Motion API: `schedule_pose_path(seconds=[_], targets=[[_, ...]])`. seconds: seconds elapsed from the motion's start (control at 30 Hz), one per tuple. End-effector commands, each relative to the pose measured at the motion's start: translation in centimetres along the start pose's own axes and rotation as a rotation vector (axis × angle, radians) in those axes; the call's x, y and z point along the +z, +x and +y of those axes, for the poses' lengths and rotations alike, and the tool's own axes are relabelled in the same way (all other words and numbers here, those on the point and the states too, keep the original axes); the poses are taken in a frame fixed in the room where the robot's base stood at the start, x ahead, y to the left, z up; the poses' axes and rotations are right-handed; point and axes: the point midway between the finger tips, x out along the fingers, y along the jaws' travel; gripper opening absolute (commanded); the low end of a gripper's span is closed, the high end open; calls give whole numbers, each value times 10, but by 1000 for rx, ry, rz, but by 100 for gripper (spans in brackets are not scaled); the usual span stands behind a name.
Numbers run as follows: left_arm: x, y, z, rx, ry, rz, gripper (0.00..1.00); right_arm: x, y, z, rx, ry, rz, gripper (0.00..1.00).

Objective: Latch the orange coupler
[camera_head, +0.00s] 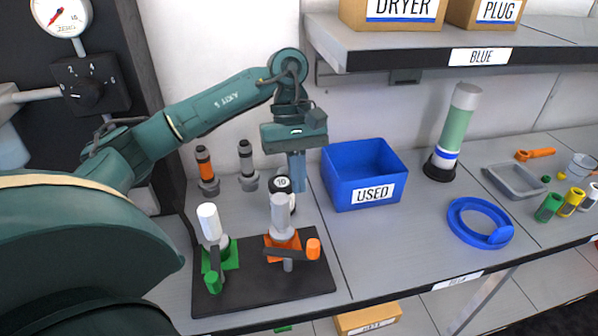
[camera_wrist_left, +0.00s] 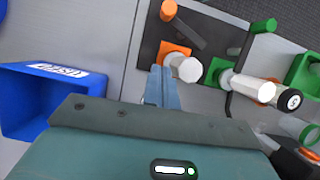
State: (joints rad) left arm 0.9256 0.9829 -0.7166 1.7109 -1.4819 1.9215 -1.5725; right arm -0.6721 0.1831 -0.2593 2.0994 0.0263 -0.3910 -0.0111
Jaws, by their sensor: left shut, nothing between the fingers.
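The orange coupler (camera_head: 283,243) stands on a black base plate (camera_head: 240,297), with a grey-white cylinder on top and a dark lever ending in an orange knob (camera_head: 313,249) at its front right. In the left wrist view the orange coupler (camera_wrist_left: 175,55) shows just beyond the fingertips, its orange knob (camera_wrist_left: 168,10) farther off. My left gripper (camera_head: 297,186) points down above and behind the coupler's cylinder. Its blue-grey fingers are shut and empty, also in the left wrist view (camera_wrist_left: 162,72). Whether they touch the cylinder is unclear. My right gripper is out of view.
A green coupler (camera_head: 219,253) with a green-knobbed lever stands left on the same plate. A blue USED bin (camera_head: 374,170) stands right of my gripper. A shelf (camera_head: 430,45) hangs overhead at right.

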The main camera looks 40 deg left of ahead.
Motion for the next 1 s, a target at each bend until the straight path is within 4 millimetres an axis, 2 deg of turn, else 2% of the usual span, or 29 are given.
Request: schedule_pose_path(seconds=[0.2,0.3,0.4,0.6,1.0], targets=[[2,48,-1,-5,0,-4,0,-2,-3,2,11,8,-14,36],[4,65,-1,-3,1,-3,0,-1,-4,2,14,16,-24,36],[21,67,-1,-1,5,-2,0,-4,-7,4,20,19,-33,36],[36,76,0,0,2,-1,0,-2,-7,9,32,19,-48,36],[38,78,0,1,0,0,0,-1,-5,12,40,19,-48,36]])
